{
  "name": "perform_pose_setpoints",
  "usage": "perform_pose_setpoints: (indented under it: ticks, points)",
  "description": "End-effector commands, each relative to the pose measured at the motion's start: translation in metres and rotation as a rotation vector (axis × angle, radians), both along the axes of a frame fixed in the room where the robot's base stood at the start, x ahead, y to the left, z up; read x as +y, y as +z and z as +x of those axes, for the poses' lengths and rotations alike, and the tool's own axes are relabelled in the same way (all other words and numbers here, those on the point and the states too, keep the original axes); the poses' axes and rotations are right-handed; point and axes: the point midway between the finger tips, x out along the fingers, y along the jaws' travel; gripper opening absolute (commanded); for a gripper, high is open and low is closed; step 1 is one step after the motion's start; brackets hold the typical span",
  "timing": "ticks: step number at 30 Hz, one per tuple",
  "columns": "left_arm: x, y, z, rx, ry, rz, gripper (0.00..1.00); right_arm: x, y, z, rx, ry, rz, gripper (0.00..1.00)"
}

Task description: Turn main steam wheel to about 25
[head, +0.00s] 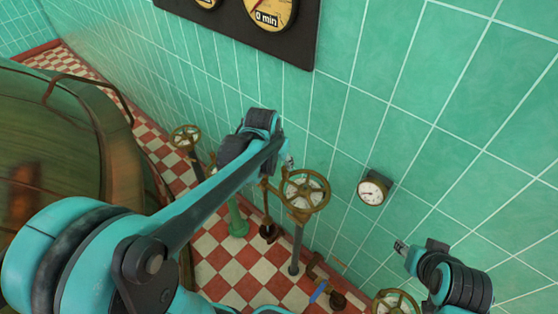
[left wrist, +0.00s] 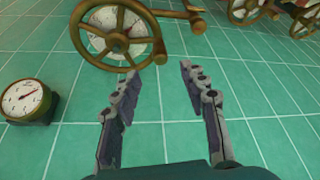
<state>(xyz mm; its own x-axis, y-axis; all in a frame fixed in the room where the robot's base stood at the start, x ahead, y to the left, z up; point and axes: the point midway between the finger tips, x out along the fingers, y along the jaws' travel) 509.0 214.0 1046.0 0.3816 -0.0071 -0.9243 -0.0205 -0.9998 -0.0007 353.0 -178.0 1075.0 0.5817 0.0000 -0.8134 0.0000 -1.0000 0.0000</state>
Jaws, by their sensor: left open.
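A brass spoked handwheel (head: 304,190) with a pale dial behind its spokes stands on a grey pipe near the tiled wall. It also shows at the upper left of the left wrist view (left wrist: 117,40); its dial marks are too small to read. My left gripper (head: 290,159) is just above and left of this wheel in the head view. In the left wrist view its jaws (left wrist: 157,70) are apart and empty, with the wheel beyond the fingertips. My right gripper (head: 400,246) is at the lower right, away from this wheel; its jaws are too small to judge. No label naming the main steam wheel is readable.
Other handwheels stand at the left (head: 185,137) and lower right (head: 397,302). A round wall gauge (head: 373,190) is close by, also in the left wrist view (left wrist: 24,99). A large kettle (head: 55,150) fills the left. A dark gauge panel (head: 300,35) hangs above.

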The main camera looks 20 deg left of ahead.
Motion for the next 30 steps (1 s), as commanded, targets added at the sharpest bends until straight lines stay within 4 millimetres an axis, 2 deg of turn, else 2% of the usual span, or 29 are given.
perform_pose_setpoints:
  ticks: [5, 8, 10, 11, 15, 19, 23, 30]
  points:
    - [0.000, 0.000, 0.000, 0.000, 0.000, 0.000, 0.44, 0.000, 0.000, 0.000, 0.000, 0.000, 0.000, 0.40]
    - [0.000, 0.002, 0.004, 0.002, -0.008, 0.000, 0.22, 0.000, 0.001, 0.000, 0.000, 0.000, 0.000, 0.40]
    - [-0.001, 0.010, 0.019, 0.009, -0.035, 0.001, 0.04, 0.000, 0.006, 0.000, 0.000, 0.000, 0.000, 0.40]
    - [-0.001, 0.014, 0.028, 0.013, -0.053, 0.002, 0.00, 0.000, 0.008, 0.000, 0.000, 0.000, 0.000, 0.40]
    - [-0.004, 0.029, 0.063, 0.032, -0.136, 0.003, 0.00, 0.000, 0.017, 0.000, 0.000, 0.000, 0.000, 0.40]
    - [-0.006, 0.025, 0.076, 0.039, -0.169, 0.003, 0.00, 0.000, 0.015, 0.000, 0.000, 0.000, 0.000, 0.40]
    - [-0.007, 0.007, 0.081, 0.039, -0.170, 0.004, 0.00, 0.000, 0.008, 0.000, 0.000, 0.000, 0.000, 0.40]
    - [-0.010, -0.042, 0.099, 0.038, -0.170, 0.004, 0.00, 0.000, -0.009, 0.000, 0.000, 0.000, 0.000, 0.40]
